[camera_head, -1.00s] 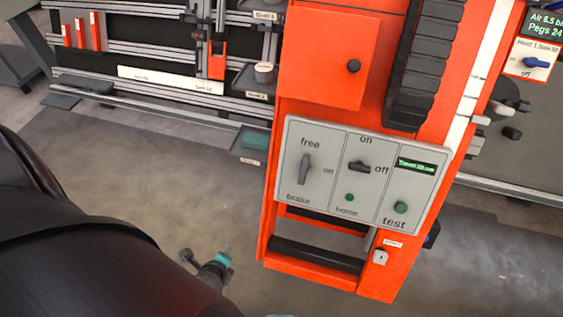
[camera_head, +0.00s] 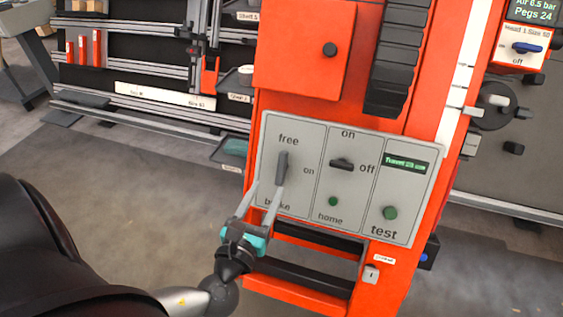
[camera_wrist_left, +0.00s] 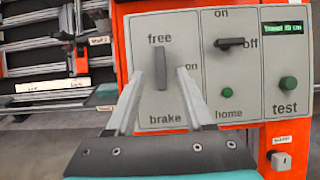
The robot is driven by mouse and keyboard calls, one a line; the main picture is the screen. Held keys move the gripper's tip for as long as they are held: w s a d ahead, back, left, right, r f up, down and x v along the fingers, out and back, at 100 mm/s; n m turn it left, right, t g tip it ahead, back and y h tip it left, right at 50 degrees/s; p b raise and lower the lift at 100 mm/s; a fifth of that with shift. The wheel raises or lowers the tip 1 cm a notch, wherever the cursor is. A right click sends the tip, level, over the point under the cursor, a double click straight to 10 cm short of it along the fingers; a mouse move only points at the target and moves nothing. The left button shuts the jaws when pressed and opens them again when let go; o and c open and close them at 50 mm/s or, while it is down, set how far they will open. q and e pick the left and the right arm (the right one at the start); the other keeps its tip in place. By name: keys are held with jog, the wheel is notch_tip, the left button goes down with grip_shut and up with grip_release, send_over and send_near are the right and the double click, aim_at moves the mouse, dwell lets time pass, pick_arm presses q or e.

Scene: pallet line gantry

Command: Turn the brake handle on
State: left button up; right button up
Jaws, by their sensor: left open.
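The brake handle (camera_head: 282,168) is a dark grey lever on the left section of a grey control panel (camera_head: 305,198). It stands roughly upright, its top toward the "free" label, with "on" to its right. It also shows upright in the left wrist view (camera_wrist_left: 160,68). My left gripper (camera_head: 266,190) is open, its two pale fingers pointing up at the panel below the handle. In the left wrist view the handle appears between and beyond the fingertips (camera_wrist_left: 157,75); I cannot tell whether they touch it. My right gripper is not in view.
Beside the brake are the home switch (camera_head: 342,164), a green home button (camera_head: 333,201) and a green test button (camera_head: 390,213). The panel sits on an orange column (camera_head: 262,75). A blue-handled switch (camera_head: 527,48) is at upper right.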

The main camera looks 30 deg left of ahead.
aim_at(281, 161)
pick_arm(q)
jog(key=b+x, duration=0.2)
jog(key=x, duration=0.7)
jog(key=shift+w+a+f, duration=0.1)
jog(key=shift+w, duration=0.3)
jog(key=shift+w+a, duration=0.15)
jog(key=shift+w, duration=0.4)
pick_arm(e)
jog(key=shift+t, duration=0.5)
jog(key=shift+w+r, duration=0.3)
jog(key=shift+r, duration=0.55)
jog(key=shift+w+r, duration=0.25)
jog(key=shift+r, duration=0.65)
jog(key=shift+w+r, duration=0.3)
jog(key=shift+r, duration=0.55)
pick_arm(q)
grip_shut()
